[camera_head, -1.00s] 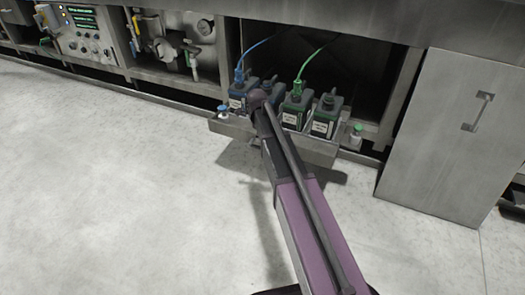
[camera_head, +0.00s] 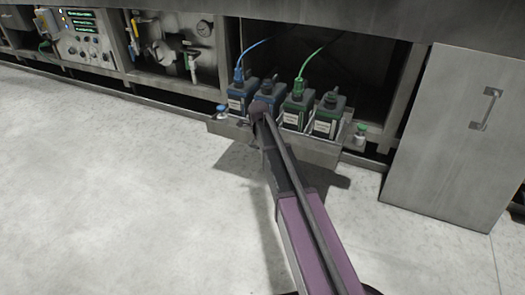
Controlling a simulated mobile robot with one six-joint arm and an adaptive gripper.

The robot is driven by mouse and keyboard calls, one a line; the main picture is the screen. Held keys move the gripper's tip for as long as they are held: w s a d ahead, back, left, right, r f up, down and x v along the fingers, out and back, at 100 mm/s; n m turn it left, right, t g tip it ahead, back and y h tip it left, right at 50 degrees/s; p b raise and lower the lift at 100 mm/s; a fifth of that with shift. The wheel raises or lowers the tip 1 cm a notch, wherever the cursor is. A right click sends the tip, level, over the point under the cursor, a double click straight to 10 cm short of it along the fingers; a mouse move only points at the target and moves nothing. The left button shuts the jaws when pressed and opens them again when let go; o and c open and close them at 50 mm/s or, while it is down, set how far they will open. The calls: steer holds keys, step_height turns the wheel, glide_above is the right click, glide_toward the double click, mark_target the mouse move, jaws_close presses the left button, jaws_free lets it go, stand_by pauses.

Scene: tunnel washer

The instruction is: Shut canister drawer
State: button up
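The canister drawer (camera_head: 317,152) is a grey metal tray that stands pulled out from the open bay of the washer, low above the floor. Several dark canisters with white labels stand upright in it. A blue-capped canister (camera_head: 238,98) on the left has a blue hose, and a green-capped canister (camera_head: 298,108) has a green hose. My purple and dark arm reaches from the lower right up to the drawer's front. The arm's far end lies in front of the drawer and canisters. My gripper's fingers cannot be made out, and contact with the drawer cannot be told.
A grey cabinet door with a handle (camera_head: 486,109) stands to the right. Small capped bottles (camera_head: 360,135) sit at the drawer's ends. A control panel (camera_head: 82,38) and valves are at the upper left. The pale floor (camera_head: 110,200) on the left is clear.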

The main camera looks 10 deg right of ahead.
steer(key=shift+f, duration=0.3)
jaws_close()
steer(key=shift+w+d, duration=0.1)
steer(key=w+d, duration=0.3)
steer(key=w, duration=0.2)
steer(key=w+d, duration=0.4)
steer(key=w, duration=0.1)
steer(key=w+d, duration=0.4)
steer(key=w, duration=0.1)
steer(key=shift+w+d, duration=0.25)
steer(key=shift+w, duration=0.15)
jaws_free()
